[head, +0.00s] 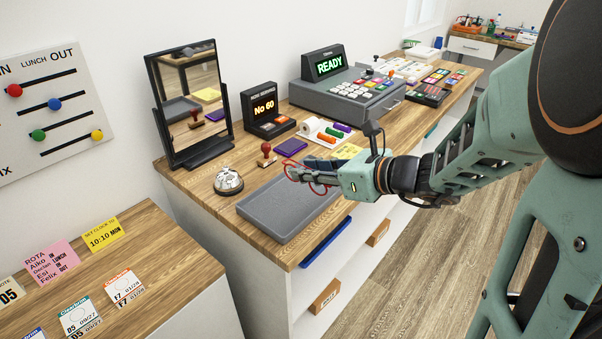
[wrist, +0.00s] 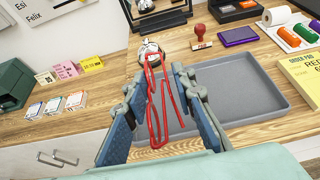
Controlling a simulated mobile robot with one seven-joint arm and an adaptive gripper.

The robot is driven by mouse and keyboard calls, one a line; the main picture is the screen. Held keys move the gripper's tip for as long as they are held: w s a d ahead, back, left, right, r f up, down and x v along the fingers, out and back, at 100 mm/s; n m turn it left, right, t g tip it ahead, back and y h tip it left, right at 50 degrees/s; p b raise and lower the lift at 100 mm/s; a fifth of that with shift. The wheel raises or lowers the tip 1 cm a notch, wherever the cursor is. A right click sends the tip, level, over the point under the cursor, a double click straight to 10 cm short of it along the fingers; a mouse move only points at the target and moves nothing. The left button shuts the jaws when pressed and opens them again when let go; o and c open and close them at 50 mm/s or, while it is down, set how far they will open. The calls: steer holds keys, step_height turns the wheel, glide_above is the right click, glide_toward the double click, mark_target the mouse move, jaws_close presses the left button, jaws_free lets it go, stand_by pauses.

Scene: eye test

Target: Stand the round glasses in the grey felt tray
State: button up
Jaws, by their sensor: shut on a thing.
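The grey tray (head: 268,212) lies flat and empty near the front edge of the wooden counter; it also shows in the wrist view (wrist: 255,85). My gripper (head: 298,175) is above the tray's far right part. In the wrist view the red glasses (wrist: 166,105) sit between the blue-padded fingers (wrist: 157,85), seen nearly edge-on. The lens shape cannot be made out, and the fingers hide part of the frame.
A silver bell (head: 228,180) stands left of the tray. A red stamp (head: 266,155), a purple pad (head: 291,147) and a yellow pad (head: 347,151) lie behind it. A mirror (head: 190,105), number display (head: 266,110) and cash register (head: 345,95) stand farther back.

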steer(key=w+f+b, duration=0.1)
steer(key=w+f, duration=0.1)
steer(key=w+a+f+b, duration=0.1)
steer(key=w+f, duration=0.1)
steer(key=w, duration=0.1)
steer(key=w+a+f+b, duration=0.1)
steer(key=w+f, duration=0.1)
steer(key=shift+w+a+f+b, duration=0.2)
steer(key=shift+w+f+b, duration=0.15)
steer(key=shift+w, duration=0.05)
steer(key=shift+w+a+f, duration=0.1)
steer(key=shift+w+f, duration=0.2)
steer(key=shift+w, duration=0.1)
steer(key=shift+w+a+f+b, duration=0.1)
steer(key=shift+w+f+b, duration=0.1)
steer(key=shift+f+b, duration=0.7)
steer(key=shift+w+f+b, duration=0.2)
steer(key=shift+f+b, duration=0.4)
steer(key=shift+f, duration=0.45)
steer(key=shift+f, duration=0.15)
steer(key=o, duration=0.9)
